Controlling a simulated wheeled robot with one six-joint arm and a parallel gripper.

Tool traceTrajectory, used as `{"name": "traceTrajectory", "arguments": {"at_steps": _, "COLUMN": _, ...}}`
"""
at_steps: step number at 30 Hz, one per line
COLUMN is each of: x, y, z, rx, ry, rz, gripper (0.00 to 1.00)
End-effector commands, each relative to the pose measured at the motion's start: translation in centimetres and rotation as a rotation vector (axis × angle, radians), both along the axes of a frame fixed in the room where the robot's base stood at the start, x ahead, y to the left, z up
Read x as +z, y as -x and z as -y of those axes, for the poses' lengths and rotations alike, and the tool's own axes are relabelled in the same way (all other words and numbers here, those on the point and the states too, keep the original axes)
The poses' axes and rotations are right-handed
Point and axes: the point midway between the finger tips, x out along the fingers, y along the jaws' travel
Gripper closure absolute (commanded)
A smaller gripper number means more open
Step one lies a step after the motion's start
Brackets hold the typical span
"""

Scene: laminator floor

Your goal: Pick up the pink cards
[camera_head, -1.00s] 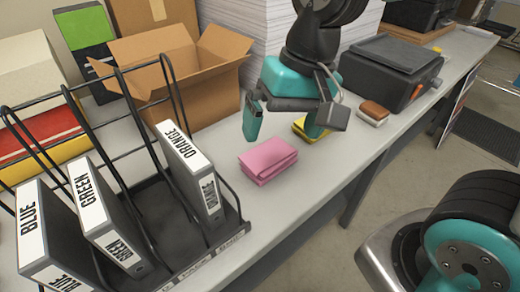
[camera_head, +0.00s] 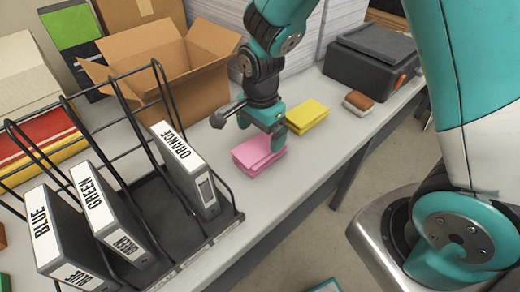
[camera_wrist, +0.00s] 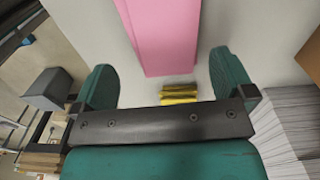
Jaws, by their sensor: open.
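The pink cards (camera_head: 258,156) lie as a small stack on the grey table, right of the binder rack, in the head view. My gripper (camera_head: 262,130) is over their back edge, pointing down. In the wrist view the pink cards (camera_wrist: 162,32) show beyond and between my two spread teal fingers, and my gripper (camera_wrist: 168,75) is open with nothing between the fingertips. I cannot tell the exact height of the fingers above the stack.
Yellow cards (camera_head: 307,116) lie just right of the pink ones. A brown and white block (camera_head: 358,103) and a dark machine (camera_head: 370,58) stand farther right. A wire rack (camera_head: 185,240) with labelled binders is at left. An open cardboard box (camera_head: 170,75) stands behind.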

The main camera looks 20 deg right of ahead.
Motion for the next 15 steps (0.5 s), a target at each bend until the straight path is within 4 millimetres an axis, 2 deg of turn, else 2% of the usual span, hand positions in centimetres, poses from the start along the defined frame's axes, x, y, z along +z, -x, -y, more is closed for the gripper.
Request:
{"name": "traceTrajectory", "arguments": {"at_steps": 3, "x": -1.3, "y": 0.0, "z": 0.0, "rx": 0.001, "ry": 0.0, "rz": -0.001, "gripper": 0.0}}
{"name": "traceTrajectory", "arguments": {"at_steps": 8, "x": -2.1, "y": 0.0, "z": 0.0, "rx": 0.001, "ry": 0.0, "rz": -0.002, "gripper": 0.0}}
{"name": "traceTrajectory", "arguments": {"at_steps": 15, "x": -5.4, "y": -0.4, "z": 0.0, "rx": 0.001, "ry": 0.0, "rz": -0.004, "gripper": 0.0}}
